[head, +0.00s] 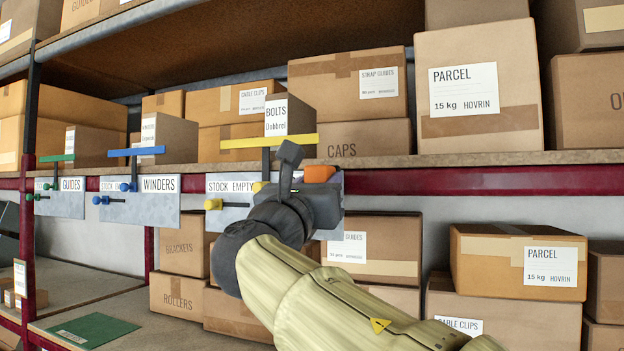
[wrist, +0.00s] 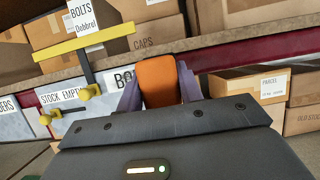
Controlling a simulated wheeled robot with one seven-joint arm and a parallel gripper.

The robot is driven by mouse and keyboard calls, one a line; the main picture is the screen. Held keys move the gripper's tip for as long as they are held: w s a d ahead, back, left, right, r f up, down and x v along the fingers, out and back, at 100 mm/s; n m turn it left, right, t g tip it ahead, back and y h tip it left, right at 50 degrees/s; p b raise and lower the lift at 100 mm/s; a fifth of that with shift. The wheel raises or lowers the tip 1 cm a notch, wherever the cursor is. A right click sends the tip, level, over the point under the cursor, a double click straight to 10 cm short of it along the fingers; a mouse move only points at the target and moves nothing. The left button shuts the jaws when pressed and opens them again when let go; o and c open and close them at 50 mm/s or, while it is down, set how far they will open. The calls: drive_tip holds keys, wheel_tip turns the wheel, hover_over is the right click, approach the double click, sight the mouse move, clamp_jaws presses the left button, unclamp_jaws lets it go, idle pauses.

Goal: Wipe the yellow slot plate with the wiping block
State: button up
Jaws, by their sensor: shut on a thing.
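My gripper (head: 317,186) is shut on an orange block (head: 319,174), likely the wiping block. In the wrist view the block (wrist: 158,80) sits upright between two purple fingers. A pale grey plate (head: 222,221) with yellow fittings hangs on the red shelf beam, behind and left of my gripper. It carries a STOCK EMPTY label, a yellow knob (head: 213,204) and a dark upright topped by a yellow bar (head: 268,141). The plate also shows at left in the wrist view (wrist: 72,122). My gripper and arm hide its right part. I cannot tell whether the block touches it.
Similar plates with blue (head: 137,152) and green (head: 56,158) bars hang further left. Cardboard boxes crowd the shelves above and below the red beam (head: 480,181). A green mat (head: 92,331) lies on the lower shelf at left.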

drive_tip(key=shift+w+d+p, duration=0.2)
drive_tip(key=shift+w+d, duration=0.05)
drive_tip(key=shift+w, duration=0.45)
drive_tip(key=shift+w+d+p, duration=0.15)
drive_tip(key=shift+w+d, duration=0.05)
drive_tip(key=shift+w, duration=0.5)
drive_tip(key=shift+w+d, duration=0.35)
drive_tip(key=shift+w, duration=0.55)
drive_tip(key=shift+w+a+p, duration=0.3)
drive_tip(key=shift+a+p, duration=0.05)
drive_tip(key=shift+a, duration=0.6)
drive_tip(key=shift+w+a+p, duration=0.3)
drive_tip(key=shift+a, duration=0.65)
drive_tip(key=shift+w+a+p, duration=0.35)
drive_tip(key=shift+a+p, duration=0.1)
drive_tip(key=shift+a, duration=0.4)
drive_tip(key=shift+w+a+p, duration=0.35)
drive_tip(key=shift+a+p, duration=0.05)
drive_tip(key=shift+a, duration=0.45)
